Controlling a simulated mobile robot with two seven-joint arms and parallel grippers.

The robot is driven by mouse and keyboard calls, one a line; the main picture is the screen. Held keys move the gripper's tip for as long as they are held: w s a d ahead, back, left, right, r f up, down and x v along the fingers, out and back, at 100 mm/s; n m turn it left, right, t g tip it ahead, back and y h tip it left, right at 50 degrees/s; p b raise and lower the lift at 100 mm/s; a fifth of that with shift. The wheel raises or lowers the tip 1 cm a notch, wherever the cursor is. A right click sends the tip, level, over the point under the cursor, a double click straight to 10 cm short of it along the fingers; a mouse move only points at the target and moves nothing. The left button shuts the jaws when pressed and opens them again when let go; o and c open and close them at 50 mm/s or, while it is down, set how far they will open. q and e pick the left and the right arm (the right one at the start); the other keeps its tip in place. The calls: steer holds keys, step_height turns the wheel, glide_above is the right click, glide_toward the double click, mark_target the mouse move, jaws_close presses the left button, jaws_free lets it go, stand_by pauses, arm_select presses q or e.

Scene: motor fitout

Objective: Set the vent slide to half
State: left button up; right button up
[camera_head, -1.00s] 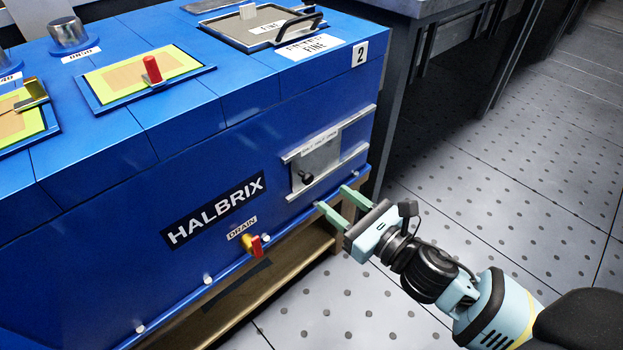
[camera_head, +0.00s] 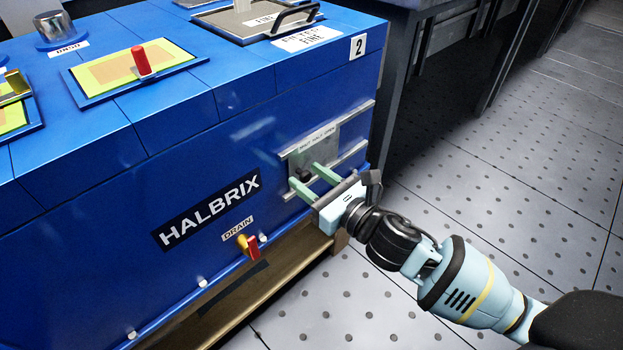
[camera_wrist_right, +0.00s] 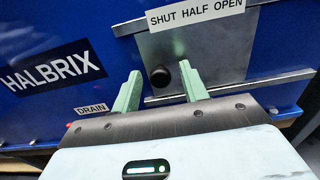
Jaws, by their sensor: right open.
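The vent slide is a grey metal plate (camera_head: 320,140) between two rails on the front of the blue HALBRIX machine. It also shows in the right wrist view (camera_wrist_right: 195,55), with a black knob (camera_wrist_right: 160,76) below a label reading SHUT HALF OPEN (camera_wrist_right: 197,13). The knob sits about below the word SHUT. My right gripper (camera_head: 308,180) is open in front of the plate. In the right wrist view its green fingers (camera_wrist_right: 160,88) stand on either side of the knob with gaps to both. Whether the fingertips touch the plate cannot be told. My left gripper is not in view.
A drain valve with a red handle (camera_head: 251,245) sticks out left of the gripper. A wooden ledge (camera_head: 240,305) runs below the machine. A filter tray with a black handle (camera_head: 295,20) is on top. The perforated floor (camera_head: 480,200) at right is clear.

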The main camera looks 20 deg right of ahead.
mark_target(316, 158)
steer(key=c, duration=0.9)
jaws_close()
steer(key=d, duration=0.1)
steer(key=w+d, duration=0.1)
steer(key=d, duration=0.2)
steer(key=shift+w+d+p, duration=0.35)
steer(key=shift+d, duration=0.05)
steer(key=o, duration=0.9)
jaws_free()
